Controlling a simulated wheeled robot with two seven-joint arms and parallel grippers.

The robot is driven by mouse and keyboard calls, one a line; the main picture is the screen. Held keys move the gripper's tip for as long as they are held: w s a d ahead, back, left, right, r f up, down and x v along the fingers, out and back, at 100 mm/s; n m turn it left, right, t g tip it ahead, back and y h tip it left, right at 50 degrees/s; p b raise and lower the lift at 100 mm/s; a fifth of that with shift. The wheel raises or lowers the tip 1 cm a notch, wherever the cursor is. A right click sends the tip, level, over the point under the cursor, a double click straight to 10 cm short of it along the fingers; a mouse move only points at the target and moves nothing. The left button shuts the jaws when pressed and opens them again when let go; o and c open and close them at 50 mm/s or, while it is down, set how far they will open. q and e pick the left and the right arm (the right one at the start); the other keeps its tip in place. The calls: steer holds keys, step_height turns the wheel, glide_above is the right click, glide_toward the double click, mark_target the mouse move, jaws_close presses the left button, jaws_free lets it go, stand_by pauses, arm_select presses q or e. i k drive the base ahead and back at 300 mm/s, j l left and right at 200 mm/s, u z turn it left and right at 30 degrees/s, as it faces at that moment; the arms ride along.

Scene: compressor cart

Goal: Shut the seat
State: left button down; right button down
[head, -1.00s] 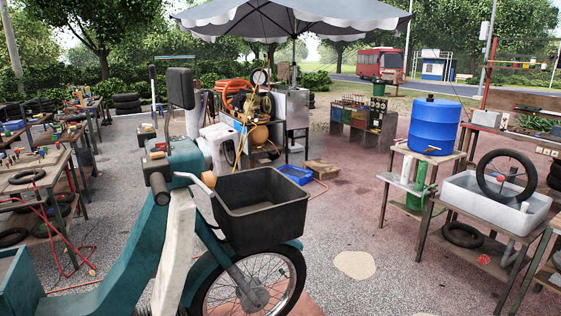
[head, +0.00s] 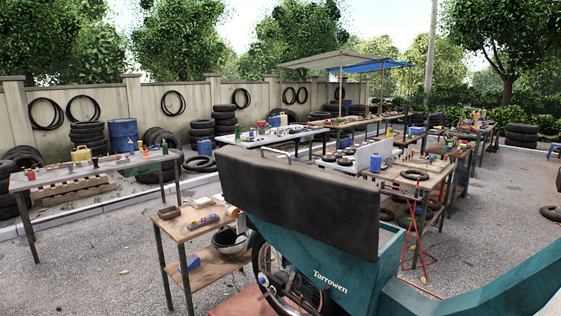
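The seat (head: 300,195) is a long dark padded slab on the teal scooter body (head: 345,285), which is marked "Tarrowen". The seat stands raised on its edge, its broad face turned towards me, not lying flat on the body. The teal rim of the body shows at the seat's right end. The seat hides most of what lies behind it, and its hinge is not clear to see. Neither of my grippers is in view.
Gravel (head: 90,270) is open at lower left. Tyres and a blue drum (head: 124,135) line the wall.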

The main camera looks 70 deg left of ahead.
mark_target(341, 212)
steer(key=u, duration=2.35)
